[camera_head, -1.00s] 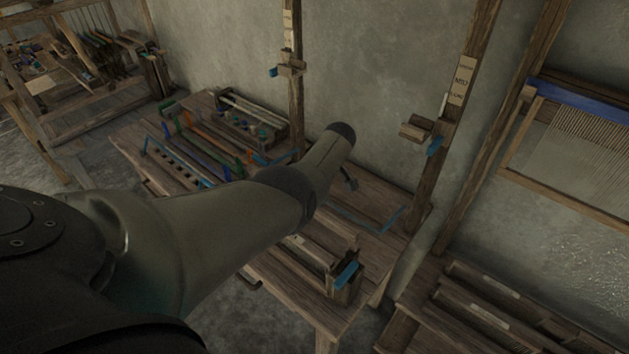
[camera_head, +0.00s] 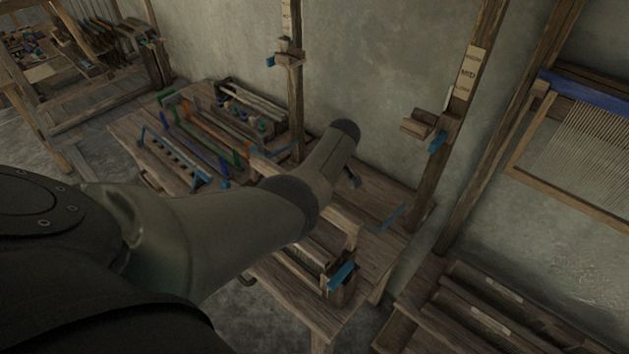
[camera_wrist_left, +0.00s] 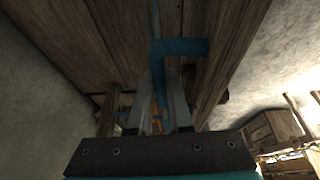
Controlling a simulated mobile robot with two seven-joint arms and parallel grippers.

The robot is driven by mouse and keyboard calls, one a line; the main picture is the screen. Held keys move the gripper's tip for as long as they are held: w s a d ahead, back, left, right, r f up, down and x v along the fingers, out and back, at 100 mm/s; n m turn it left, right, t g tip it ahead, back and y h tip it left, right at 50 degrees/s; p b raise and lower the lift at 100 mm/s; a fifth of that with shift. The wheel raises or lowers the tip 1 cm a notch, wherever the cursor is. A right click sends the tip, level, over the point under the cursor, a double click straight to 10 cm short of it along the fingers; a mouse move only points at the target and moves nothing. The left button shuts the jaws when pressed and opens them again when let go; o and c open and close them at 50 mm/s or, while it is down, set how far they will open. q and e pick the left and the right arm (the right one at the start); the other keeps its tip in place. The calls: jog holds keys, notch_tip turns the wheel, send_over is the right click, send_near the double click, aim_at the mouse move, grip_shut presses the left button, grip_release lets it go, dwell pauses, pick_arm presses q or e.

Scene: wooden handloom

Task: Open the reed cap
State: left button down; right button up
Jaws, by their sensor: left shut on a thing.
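My left arm crosses the head view from the left and hides its own gripper there. In the left wrist view my left gripper (camera_wrist_left: 165,108) is shut on a bent blue handle (camera_wrist_left: 182,47), which runs down between the fingers beside wooden boards. In the head view a pale wooden bar (camera_head: 345,222), apparently the reed cap, stands raised above the frame on the bench, partly hidden behind my arm. A blue latch-like piece (camera_head: 341,275) sits at the near end of that frame. My right gripper is not in view.
The wooden bench (camera_head: 385,248) holds racks of coloured tools (camera_head: 195,135) at its far left. Upright posts with small brackets (camera_head: 425,127) rise behind it. A low slatted wooden unit (camera_head: 470,310) stands at right, below a hanging loom frame (camera_head: 585,140).

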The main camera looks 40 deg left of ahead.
pick_arm(q)
jog(key=shift+w, duration=0.1)
dwell(0.3)
jog(key=c, duration=0.8)
grip_release()
jog(key=shift+c, duration=0.2)
jog(key=shift+d+r+p, duration=0.15)
jog(key=shift+r+p, duration=0.2)
jog(key=shift+r, duration=0.1)
jog(key=p+v, duration=0.3)
jog(key=v, duration=1.1)
